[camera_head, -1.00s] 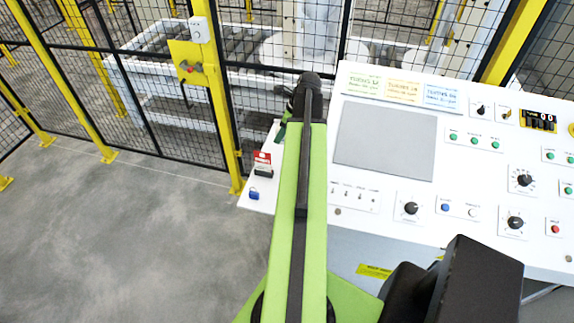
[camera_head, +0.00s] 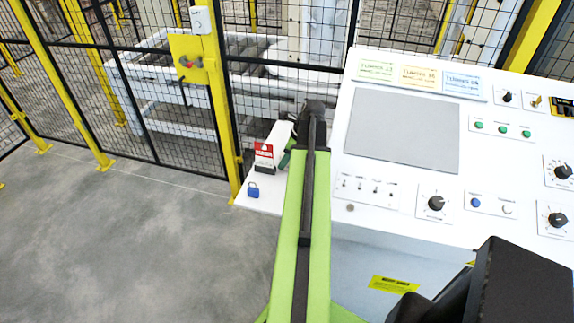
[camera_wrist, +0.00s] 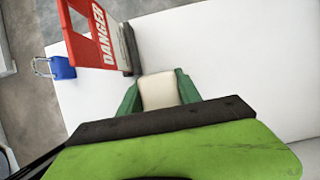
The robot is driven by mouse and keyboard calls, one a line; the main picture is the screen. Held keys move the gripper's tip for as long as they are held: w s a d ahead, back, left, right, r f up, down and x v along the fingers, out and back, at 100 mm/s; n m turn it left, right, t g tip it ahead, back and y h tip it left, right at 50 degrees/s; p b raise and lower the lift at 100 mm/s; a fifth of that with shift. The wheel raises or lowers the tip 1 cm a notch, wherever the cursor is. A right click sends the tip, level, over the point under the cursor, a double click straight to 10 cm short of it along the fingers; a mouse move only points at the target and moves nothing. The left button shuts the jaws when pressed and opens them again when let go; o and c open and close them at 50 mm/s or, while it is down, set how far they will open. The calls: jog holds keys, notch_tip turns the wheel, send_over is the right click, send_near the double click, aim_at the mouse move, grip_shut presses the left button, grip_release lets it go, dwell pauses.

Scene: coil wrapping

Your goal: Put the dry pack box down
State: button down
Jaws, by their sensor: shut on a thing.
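The dry pack box is a pale box (camera_head: 279,133), and its cream face (camera_wrist: 159,91) shows in the wrist view. My gripper (camera_wrist: 157,86) has its green fingers closed on both sides of the box. In the head view my gripper (camera_head: 287,152) is mostly hidden behind my arm, over the left end of the white console top. I cannot tell whether the box touches the surface.
A red and white danger tag (camera_head: 264,153) and a blue padlock (camera_head: 253,190) are just left of the box. The console (camera_head: 350,177) has a grey screen, knobs and buttons to the right. A yellow and black mesh fence (camera_head: 222,110) stands behind. White surface is bare right of the box (camera_wrist: 230,60).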

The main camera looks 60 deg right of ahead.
jog(key=shift+f, duration=0.25)
jog(key=c, duration=0.8)
grip_release()
jog(key=shift+r, duration=0.1)
jog(key=shift+c, duration=0.2)
